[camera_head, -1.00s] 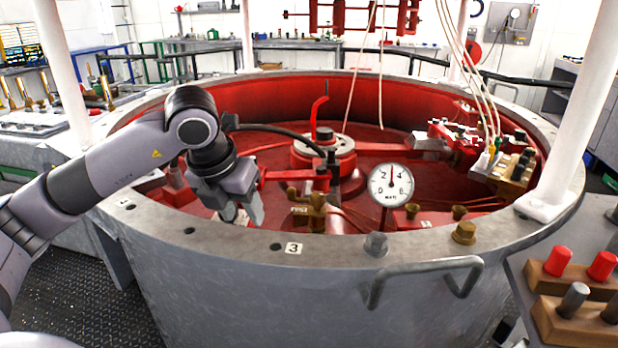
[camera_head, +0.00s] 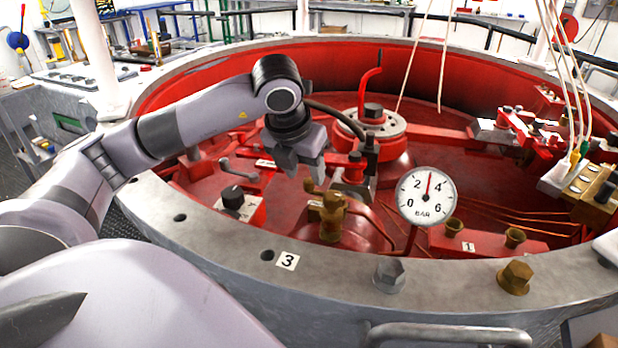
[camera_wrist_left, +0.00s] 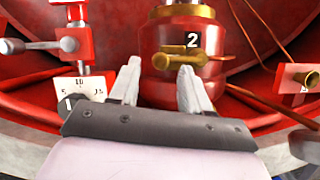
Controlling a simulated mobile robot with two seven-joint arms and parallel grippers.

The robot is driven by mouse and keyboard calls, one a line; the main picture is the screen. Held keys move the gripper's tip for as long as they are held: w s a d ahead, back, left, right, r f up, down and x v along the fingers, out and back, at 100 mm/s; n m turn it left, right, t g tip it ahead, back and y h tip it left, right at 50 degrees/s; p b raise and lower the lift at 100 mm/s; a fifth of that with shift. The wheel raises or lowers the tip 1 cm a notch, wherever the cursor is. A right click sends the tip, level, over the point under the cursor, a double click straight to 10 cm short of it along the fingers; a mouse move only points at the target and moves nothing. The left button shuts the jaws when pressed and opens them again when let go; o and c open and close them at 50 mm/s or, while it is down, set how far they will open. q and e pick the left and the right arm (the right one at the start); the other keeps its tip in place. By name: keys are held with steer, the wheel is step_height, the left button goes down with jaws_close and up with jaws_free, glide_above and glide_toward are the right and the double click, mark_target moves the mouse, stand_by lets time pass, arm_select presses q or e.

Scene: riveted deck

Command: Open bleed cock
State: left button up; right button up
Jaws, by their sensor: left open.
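A brass cock (camera_head: 331,222) with a short lever stands on a red rounded fitting inside the round pit. In the left wrist view the brass lever (camera_wrist_left: 196,60) lies crosswise below a black plate marked 2, its knobbed end toward the left. My left gripper (camera_head: 302,168) is open and empty, above and a little left of the cock in the head view. In the left wrist view my left gripper (camera_wrist_left: 160,78) has its two fingers apart, with the lever's knob between the tips in the picture. The fingers appear clear of it. My right gripper is not in view.
A pressure gauge (camera_head: 427,196) stands right of the cock, its needle nearly straight up. A black knob (camera_head: 232,196) sits left of it. A grey rim (camera_head: 340,268) with bolts and a 3 label borders the pit. A red bent lever (camera_head: 369,84) rises behind.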

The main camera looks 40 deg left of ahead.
arm_select(q)
steer(key=x, duration=0.2)
steer(key=shift+w+a+f, duration=0.1)
steer(key=shift+w+f, duration=0.05)
steer(key=shift+f, duration=0.25)
steer(key=shift+w, duration=0.1)
jaws_close()
